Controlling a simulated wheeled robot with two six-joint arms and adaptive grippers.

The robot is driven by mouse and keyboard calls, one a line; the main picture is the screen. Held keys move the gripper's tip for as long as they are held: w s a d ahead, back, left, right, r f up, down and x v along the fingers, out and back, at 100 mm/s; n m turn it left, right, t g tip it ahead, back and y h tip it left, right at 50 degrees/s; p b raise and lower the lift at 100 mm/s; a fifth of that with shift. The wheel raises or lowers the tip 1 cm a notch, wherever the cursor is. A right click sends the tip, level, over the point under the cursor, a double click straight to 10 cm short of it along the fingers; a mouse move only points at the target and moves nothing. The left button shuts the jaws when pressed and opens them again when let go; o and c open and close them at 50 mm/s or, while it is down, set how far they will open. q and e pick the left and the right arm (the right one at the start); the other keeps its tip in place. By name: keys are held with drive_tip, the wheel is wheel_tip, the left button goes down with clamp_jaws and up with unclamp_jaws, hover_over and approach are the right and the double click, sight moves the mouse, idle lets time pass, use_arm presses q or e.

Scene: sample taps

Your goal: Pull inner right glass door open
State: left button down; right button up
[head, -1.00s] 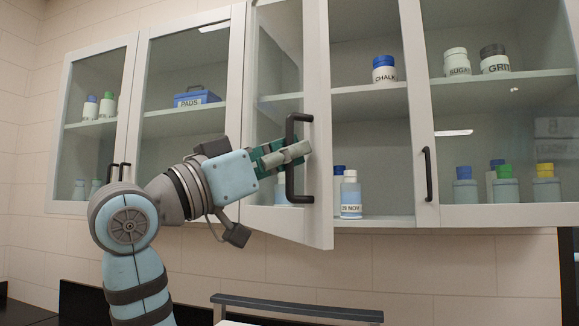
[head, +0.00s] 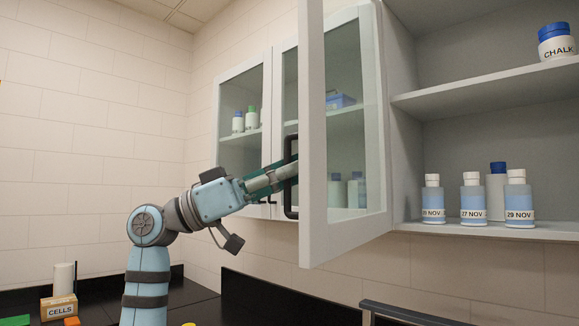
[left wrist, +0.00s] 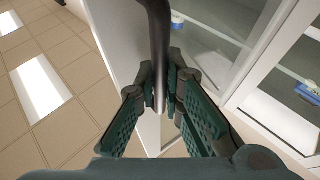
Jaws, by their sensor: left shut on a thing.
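The inner right glass door (head: 312,190) has a pale frame and a clear pane. It stands swung well out from the cabinet in the head view. Its black bar handle (head: 289,206) is on the free edge, left side. My left gripper (head: 284,173) reaches the handle from the left and is shut on it, green fingers partly hidden by the door edge. In the left wrist view the fingers (left wrist: 163,84) close around the dark handle bar (left wrist: 159,30). My right gripper is not in view.
The opened shelves hold labelled bottles (head: 473,200) and a CHALK jar (head: 556,42). Left cabinet doors (head: 243,140) look closed. A dark rail (head: 410,314) is at lower right. A CELLS box (head: 59,306) stands on the black counter (head: 190,300).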

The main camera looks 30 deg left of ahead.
use_arm(q)
drive_tip(key=c, duration=2)
unclamp_jaws()
drive_tip(key=shift+o, duration=0.2)
drive_tip(key=v, duration=1.1)
drive_tip(key=shift+s+a+f, duration=0.15)
drive_tip(key=shift+s+a, duration=0.05)
drive_tip(key=shift+a, duration=0.05)
